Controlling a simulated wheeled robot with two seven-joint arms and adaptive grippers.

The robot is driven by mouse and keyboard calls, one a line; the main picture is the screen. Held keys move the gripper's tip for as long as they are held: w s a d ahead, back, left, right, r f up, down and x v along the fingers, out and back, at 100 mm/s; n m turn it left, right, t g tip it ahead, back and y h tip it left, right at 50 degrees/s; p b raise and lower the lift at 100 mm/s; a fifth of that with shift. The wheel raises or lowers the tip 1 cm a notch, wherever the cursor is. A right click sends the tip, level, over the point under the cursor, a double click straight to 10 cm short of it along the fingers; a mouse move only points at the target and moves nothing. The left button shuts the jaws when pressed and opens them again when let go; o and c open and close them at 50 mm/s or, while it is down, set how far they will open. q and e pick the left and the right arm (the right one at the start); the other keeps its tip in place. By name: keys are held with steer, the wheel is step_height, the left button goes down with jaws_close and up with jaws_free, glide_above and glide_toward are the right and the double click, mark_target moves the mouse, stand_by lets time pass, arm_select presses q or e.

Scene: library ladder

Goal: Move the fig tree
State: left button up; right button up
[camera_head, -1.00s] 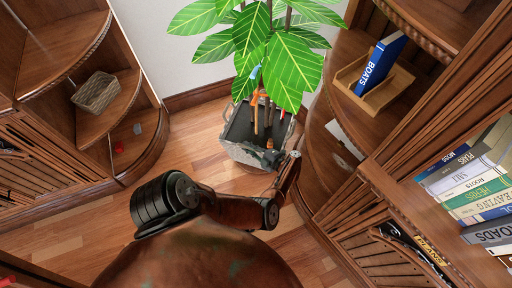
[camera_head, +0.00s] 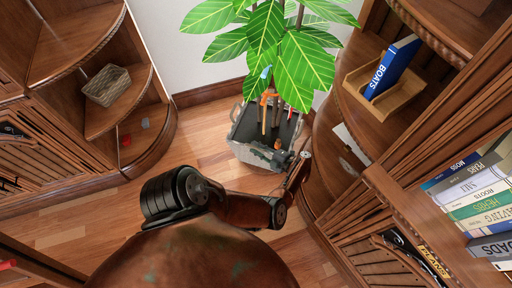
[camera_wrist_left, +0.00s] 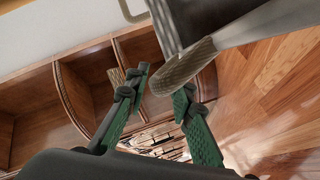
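The fig tree (camera_head: 262,38) has large green leaves with yellow veins. It stands upright in a grey planter (camera_head: 241,150) on the wood floor, by the white back wall. A grey-brown, handle-like part of the planter (camera_wrist_left: 184,67) lies beside and partly between the fingertips. I cannot tell whether they touch it. My right gripper is not in view.
A curved shelf with a wicker basket (camera_head: 107,85) stands at the left. At the right, a bookcase holds a blue book (camera_head: 394,64) in a wooden holder (camera_head: 406,94) and a row of books (camera_head: 478,192). Open floor (camera_head: 200,148) lies left of the planter.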

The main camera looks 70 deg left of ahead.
arm_select(q)
steer(key=shift+o, duration=0.7)
steer(key=shift+a+r, duration=0.1)
steer(key=shift+r, duration=5)
